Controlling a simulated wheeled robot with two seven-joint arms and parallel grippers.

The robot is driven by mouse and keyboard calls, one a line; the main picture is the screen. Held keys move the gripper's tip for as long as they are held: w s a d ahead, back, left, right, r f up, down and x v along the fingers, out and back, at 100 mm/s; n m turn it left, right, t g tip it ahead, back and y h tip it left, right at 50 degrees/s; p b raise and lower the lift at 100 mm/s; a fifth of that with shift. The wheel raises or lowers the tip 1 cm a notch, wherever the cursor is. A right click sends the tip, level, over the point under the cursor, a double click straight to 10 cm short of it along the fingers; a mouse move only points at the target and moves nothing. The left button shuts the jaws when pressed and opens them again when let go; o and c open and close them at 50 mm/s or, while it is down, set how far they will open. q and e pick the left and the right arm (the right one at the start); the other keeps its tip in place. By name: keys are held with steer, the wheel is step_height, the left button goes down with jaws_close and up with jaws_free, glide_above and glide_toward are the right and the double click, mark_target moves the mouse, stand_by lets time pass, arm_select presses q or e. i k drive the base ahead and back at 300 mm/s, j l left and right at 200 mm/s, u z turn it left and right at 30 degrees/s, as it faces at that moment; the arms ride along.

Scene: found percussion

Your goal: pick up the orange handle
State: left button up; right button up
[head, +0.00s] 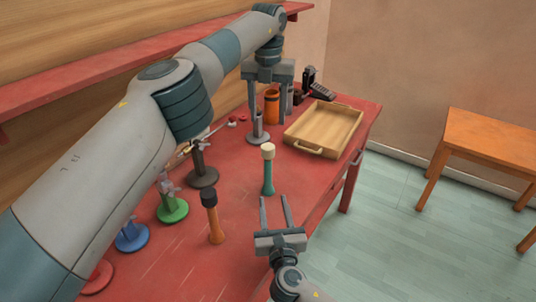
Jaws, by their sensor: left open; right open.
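An orange handle (216,226) with a black head on top stands upright on the red bench, left of my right gripper. My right gripper (274,197) is open and empty, low over the bench's front edge, its two fingers pointing away toward the back. It is apart from the orange handle. My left gripper (267,118) is open and points down near the far end of the bench, around a grey stand and an orange cup in the picture. I cannot tell whether it touches either one.
A teal handle with a cream head (268,170) stands beyond my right gripper. A wooden tray (318,143) lies at the far right. An orange cup (272,107), a dark stand (203,178) and green (172,210) and blue (132,237) stands are also on the bench (180,262).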

mark_target(217, 236)
steer(key=k+l, duration=0.15)
steer(key=k, duration=0.35)
steer(key=k+l, duration=0.15)
steer(key=k, duration=0.35)
